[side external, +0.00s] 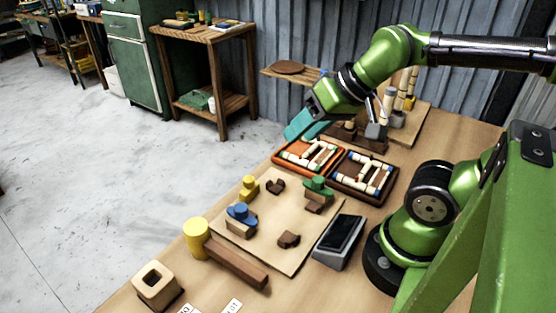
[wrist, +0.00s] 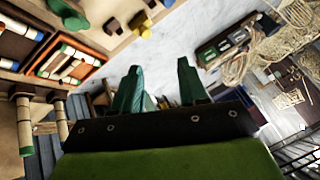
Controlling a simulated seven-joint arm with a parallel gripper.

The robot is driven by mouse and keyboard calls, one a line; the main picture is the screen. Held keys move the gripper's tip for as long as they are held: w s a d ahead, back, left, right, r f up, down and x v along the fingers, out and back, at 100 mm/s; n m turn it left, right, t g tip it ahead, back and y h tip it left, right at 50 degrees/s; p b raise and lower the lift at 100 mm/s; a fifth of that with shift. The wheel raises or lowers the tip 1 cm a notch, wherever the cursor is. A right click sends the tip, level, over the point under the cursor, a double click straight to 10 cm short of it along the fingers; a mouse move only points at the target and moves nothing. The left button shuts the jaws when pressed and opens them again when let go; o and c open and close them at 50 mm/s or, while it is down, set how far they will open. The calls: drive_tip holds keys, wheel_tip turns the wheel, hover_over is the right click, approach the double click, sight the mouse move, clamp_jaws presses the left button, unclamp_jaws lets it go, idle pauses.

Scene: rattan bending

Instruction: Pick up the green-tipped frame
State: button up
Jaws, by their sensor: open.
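The green-tipped frame (side external: 322,156) lies in the orange tray (side external: 283,163) on the table. Its pale rods with green ends also show in the wrist view (wrist: 68,64), at the upper left. My gripper (side external: 303,124) is beyond the orange tray and above the table, apart from the frame. In the side view its teal fingers are partly seen. In the wrist view my gripper (wrist: 158,72) has two separated teal fingers with nothing between them. The frame is off to the left of the fingers there.
A dark brown tray (side external: 391,191) holding blue-tipped pale rods (side external: 375,178) stands right of the orange tray. A rack with upright rods (side external: 388,98) stands behind. A board (side external: 268,240) with several coloured pegs and brown blocks lies in front. A grey device (side external: 340,240) is near my base.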

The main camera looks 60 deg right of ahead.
drive_tip(key=shift+o, duration=0.8)
drive_tip(key=shift+d, duration=0.1)
drive_tip(key=m+g+h, duration=0.2)
drive_tip(key=m+g, duration=0.5)
drive_tip(key=m, duration=0.7)
hover_over(310, 149)
wheel_tip(310, 149, down, 7)
wheel_tip(310, 149, down, 16)
drive_tip(key=shift+f, duration=0.25)
